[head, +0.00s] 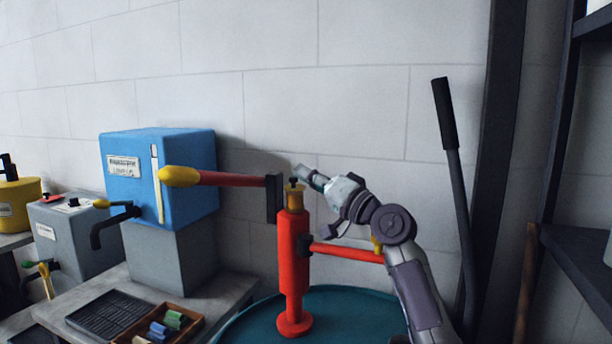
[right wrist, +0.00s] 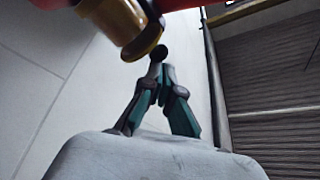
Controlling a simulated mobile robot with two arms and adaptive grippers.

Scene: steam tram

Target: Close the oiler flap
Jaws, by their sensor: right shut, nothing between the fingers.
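A red pump column (head: 294,260) stands on a round teal top, with a brass oiler cap (head: 294,200) at its upper end and a small dark knob (head: 293,183) above the cap. I cannot tell which part is the flap or how far it is open. My right gripper (head: 300,171) is shut and empty, close beside the cap's top on its right. In the right wrist view, the shut fingertips (right wrist: 161,68) are just below a black ball (right wrist: 159,53) next to the brass cap (right wrist: 140,43). Whether they touch it is unclear. My left gripper is not in view.
A red lever with a yellow handle (head: 180,176) extends left from the column, in front of a blue tank (head: 185,165). A red pipe (head: 345,252) extends right under my arm. A tall black lever (head: 452,150) stands at right. The wall behind is bare.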

